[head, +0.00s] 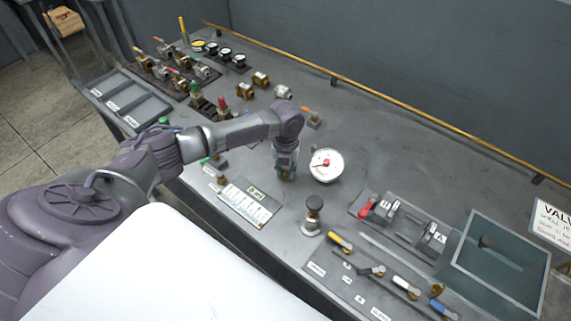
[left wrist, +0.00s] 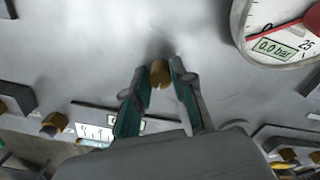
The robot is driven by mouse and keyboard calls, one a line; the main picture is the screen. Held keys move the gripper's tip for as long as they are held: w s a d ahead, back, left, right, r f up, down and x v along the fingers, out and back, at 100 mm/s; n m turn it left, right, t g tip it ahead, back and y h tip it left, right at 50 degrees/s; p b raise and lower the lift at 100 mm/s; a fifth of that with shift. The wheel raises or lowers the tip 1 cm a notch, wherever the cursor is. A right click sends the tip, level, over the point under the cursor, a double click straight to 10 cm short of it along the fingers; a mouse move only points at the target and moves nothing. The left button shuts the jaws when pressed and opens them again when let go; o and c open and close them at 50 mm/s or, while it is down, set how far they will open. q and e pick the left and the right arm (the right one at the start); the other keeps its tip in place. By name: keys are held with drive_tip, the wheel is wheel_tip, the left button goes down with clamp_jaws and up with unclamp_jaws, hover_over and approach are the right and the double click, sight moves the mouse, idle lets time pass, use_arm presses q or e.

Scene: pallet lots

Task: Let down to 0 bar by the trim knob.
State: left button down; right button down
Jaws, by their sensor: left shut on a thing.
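The brass trim knob (left wrist: 158,76) shows between the fingertips in the left wrist view. My left gripper (head: 286,172) is shut on it, pointing down at the bench top. The fingers (left wrist: 160,82) hide the knob's sides, and the gripper mostly hides it in the head view. The white round gauge (head: 326,165) stands just right of the gripper. In the left wrist view the gauge (left wrist: 282,30) is cut off by the frame, and its small display reads 0.0 bar. A red needle shows on its dial. My right gripper is not in view.
A black-topped knob (head: 314,204) stands in front of the gauge. A label card (head: 250,203) lies left of it. Lever valves (head: 407,287) line the front right, beside a glassy-topped box (head: 500,262). Brass fittings and valves crowd the back left.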

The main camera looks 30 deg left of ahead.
sight(286, 172)
use_arm(q)
drive_tip(key=shift+m, duration=0.5)
drive_tip(key=c, duration=1)
unclamp_jaws()
drive_tip(key=shift+o, duration=0.2)
wheel_tip(286, 172, up, 12)
